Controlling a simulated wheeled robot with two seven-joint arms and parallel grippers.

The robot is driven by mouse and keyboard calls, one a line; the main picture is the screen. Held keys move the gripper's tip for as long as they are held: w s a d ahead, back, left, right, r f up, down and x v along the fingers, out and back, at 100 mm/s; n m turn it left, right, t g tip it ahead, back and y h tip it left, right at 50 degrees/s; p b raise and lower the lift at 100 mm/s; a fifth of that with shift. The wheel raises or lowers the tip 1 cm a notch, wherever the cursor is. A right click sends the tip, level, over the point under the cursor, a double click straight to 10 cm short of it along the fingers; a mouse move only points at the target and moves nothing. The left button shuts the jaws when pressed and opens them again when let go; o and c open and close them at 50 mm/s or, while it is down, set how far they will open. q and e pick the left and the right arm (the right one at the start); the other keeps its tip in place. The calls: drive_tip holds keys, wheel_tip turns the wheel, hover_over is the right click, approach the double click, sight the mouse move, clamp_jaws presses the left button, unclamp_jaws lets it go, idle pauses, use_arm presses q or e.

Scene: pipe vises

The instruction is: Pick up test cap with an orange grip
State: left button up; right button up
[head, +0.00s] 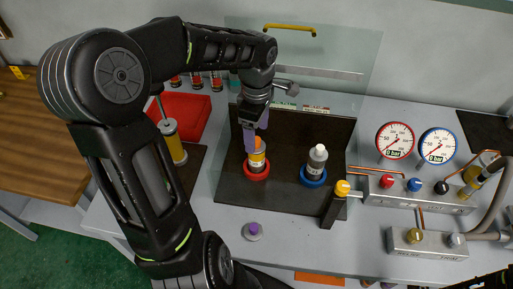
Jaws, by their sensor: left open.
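My left gripper (256,136) reaches down from above with its purple fingers open, at the top of a cylinder with a yellow-orange body and a pale band (258,160). The cylinder stands upright in a red ring (257,174) on the dark board. An orange part shows at its top beside the fingers; I cannot tell for sure that this is the orange grip of the test cap, or whether the fingers touch it. A small cap with a purple grip (253,230) sits on the grey bench in front. My right gripper is not visible.
A grey-topped cylinder (316,160) stands in a blue ring (314,176) to the right. A clear shield with a yellow handle (290,28) rises behind. Manifold blocks (418,193) and two gauges (395,141) are at the right. A red tray (190,112) lies at the left.

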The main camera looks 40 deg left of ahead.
use_arm(q)
wheel_tip(320, 180, down, 3)
drive_tip(key=shift+f+b, duration=0.2)
drive_tip(key=shift+b, duration=0.45)
drive_tip(key=shift+c, duration=0.5)
clamp_jaws()
drive_tip(key=shift+r+p, duration=0.4)
drive_tip(key=shift+r, duration=0.1)
wheel_tip(320, 180, up, 4)
drive_tip(key=shift+r+p, duration=0.2)
drive_tip(key=shift+p, duration=0.9)
drive_tip(key=shift+r, duration=2.4)
